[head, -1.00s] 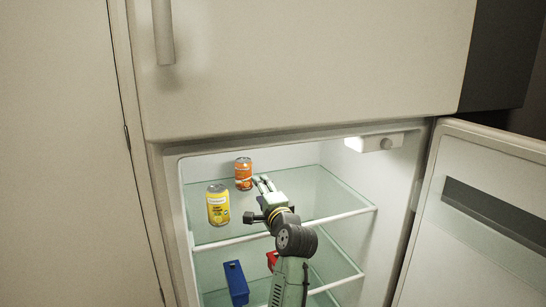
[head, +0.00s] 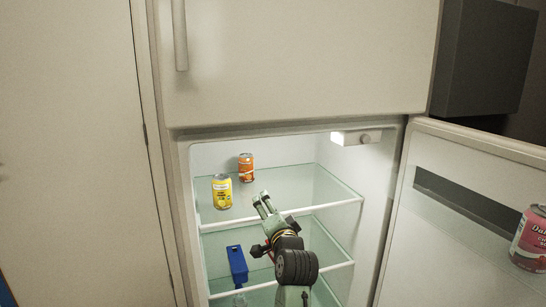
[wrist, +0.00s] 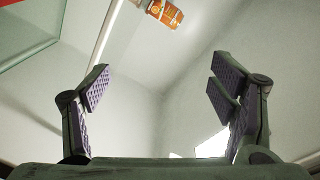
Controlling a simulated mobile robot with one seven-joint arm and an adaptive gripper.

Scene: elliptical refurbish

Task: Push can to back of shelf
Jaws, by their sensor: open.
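An orange can (head: 246,168) stands upright at the back of the fridge's top glass shelf (head: 290,191). A yellow can (head: 222,191) stands upright nearer the front left of the same shelf. My gripper (head: 262,198) is at the shelf's front part, to the right of the yellow can and in front of the orange one, apart from both. In the wrist view my gripper (wrist: 165,85) has its two fingers wide apart with nothing between them. The orange can (wrist: 165,13) also shows at the top of the wrist view; the yellow can is not seen there.
A blue item (head: 237,265) lies on the lower shelf. The open fridge door (head: 450,215) is at the right, with a pink-labelled can (head: 530,240) at the picture's edge. The right part of the top shelf is clear.

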